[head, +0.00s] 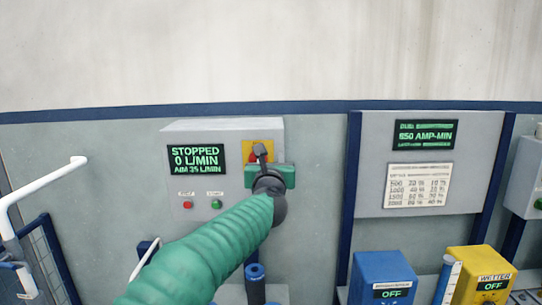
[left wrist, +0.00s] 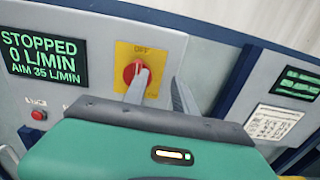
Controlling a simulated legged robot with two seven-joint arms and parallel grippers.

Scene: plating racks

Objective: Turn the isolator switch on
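The isolator switch is a red knob (left wrist: 130,72) on a yellow plate (left wrist: 150,53), on the front of a grey control box (head: 180,137). OFF is printed at the plate's top. In the head view the yellow plate (head: 251,147) is partly hidden by my left gripper (head: 261,153). In the left wrist view my left gripper (left wrist: 163,78) has its two fingers apart. The left finger overlaps the knob and the right one is to the right of the plate. I cannot tell whether either finger touches the knob. My right gripper is not in view.
The box's display (head: 196,159) reads STOPPED, 0 L/MIN, AIM 35 L/MIN. Below are a red button (head: 188,205) and a green button (head: 216,204). A panel (head: 370,150) stands to the right. Blue (head: 382,270) and yellow (head: 480,262) units are at lower right; a white rail (head: 45,183) is at left.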

